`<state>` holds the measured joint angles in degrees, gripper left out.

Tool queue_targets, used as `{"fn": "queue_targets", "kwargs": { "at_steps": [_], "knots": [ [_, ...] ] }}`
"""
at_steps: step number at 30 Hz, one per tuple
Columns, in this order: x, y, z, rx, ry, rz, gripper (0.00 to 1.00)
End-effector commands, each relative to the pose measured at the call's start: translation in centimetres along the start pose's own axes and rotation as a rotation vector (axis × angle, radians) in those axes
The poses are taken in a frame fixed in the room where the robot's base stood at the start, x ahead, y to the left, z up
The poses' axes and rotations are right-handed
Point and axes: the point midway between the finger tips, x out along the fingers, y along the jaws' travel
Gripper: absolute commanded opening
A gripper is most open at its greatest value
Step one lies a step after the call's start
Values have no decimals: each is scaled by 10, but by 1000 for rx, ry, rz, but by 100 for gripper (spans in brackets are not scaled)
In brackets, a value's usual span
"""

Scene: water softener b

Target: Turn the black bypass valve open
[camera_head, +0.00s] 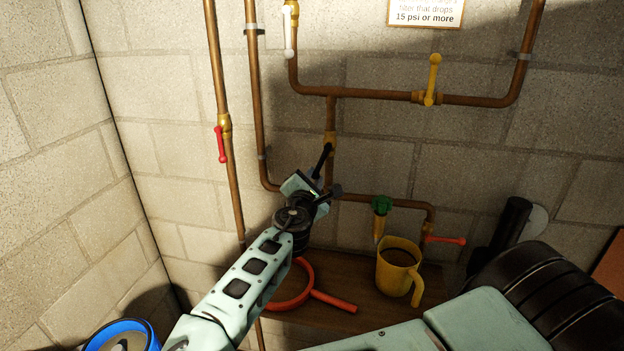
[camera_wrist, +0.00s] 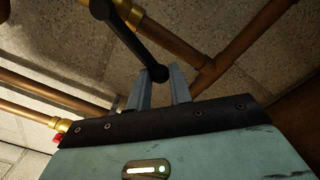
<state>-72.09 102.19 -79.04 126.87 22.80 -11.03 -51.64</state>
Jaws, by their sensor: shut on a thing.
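The black bypass valve handle (camera_head: 322,160) sits on a brass valve body (camera_head: 330,139) in a short vertical copper pipe. In the head view the handle slants down and to the left from the valve. My gripper (camera_head: 317,184) is at the handle's lower end. In the wrist view the black handle (camera_wrist: 135,43) runs down between the two grey fingers of my gripper (camera_wrist: 160,80), which are shut on its rounded end. In the head view the gripper's body and wrist partly hide the fingers.
Other handles are red (camera_head: 220,144), white (camera_head: 288,38), yellow (camera_head: 434,74), green (camera_head: 382,204) and a red lever (camera_head: 446,240). A yellow jug (camera_head: 395,272) and an orange-red ring wrench (camera_head: 335,301) are on the wooden shelf (camera_head: 345,325). A blue-rimmed container (camera_head: 125,326) stands lower left.

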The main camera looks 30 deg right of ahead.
Motion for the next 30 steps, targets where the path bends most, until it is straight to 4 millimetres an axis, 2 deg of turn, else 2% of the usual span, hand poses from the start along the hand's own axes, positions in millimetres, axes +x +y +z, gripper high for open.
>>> {"fn": "queue_targets", "kwargs": {
  "at_steps": [12,21,22,24,25,30],
  "knots": [
    [0,-19,14,1,-6,-4,10],
    [0,-21,17,4,-8,-2,10],
    [0,-21,17,4,-8,-2,26],
    [0,-21,17,4,-7,-2,45],
    [0,-21,17,3,-7,-2,48],
    [0,-21,15,2,-4,-1,48]
  ]
}}
